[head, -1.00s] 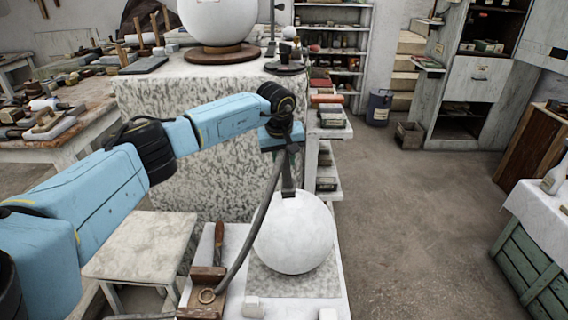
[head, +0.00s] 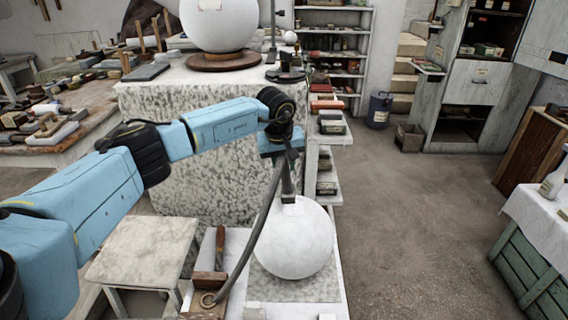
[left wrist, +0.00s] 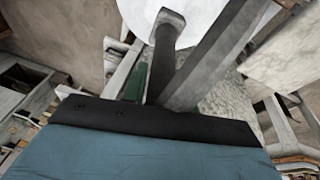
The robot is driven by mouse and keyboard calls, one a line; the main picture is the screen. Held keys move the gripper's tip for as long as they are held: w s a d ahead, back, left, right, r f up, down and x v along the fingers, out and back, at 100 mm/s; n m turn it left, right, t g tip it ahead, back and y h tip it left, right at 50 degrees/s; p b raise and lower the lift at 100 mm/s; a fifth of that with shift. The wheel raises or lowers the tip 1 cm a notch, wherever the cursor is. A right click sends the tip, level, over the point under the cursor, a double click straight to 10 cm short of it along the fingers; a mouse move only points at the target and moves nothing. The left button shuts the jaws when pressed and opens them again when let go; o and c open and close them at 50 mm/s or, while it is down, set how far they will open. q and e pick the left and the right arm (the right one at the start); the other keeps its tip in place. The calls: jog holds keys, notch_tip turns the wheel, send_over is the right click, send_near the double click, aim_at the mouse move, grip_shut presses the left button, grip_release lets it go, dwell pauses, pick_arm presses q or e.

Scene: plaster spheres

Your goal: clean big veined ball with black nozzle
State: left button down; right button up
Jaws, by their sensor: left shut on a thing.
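A big white ball with faint grey veins (head: 293,243) sits on a speckled slab on the white bench in the head view. Its pale surface also shows at the top of the left wrist view (left wrist: 200,12). My left gripper (head: 286,160) is above the ball, shut on the black nozzle (head: 288,187), which points down. The nozzle's flat end is at the ball's top; I cannot tell whether it touches. The nozzle also shows in the left wrist view (left wrist: 165,50). A dark hose (head: 262,225) hangs from it to the bench. My right gripper is not in view.
A larger white ball (head: 218,25) stands on a round wooden base on the speckled block behind. A wooden tool (head: 220,245) and a wooden block with a ring lie left of the near ball. A pale stool (head: 145,250) is farther left.

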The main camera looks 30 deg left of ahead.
pick_arm(q)
notch_tip(320, 180, up, 2)
jog(key=shift+a+r+p, duration=0.15)
jog(key=shift+r+p, duration=0.05)
jog(key=shift+p, duration=0.45)
jog(key=shift+r, duration=0.25)
jog(key=r+p, duration=0.2)
jog(key=r, duration=0.1)
jog(key=shift+w+a+r+p, duration=0.1)
jog(key=shift+a+r+p, duration=0.15)
jog(key=shift+p, duration=0.15)
jog(key=shift+f, duration=0.1)
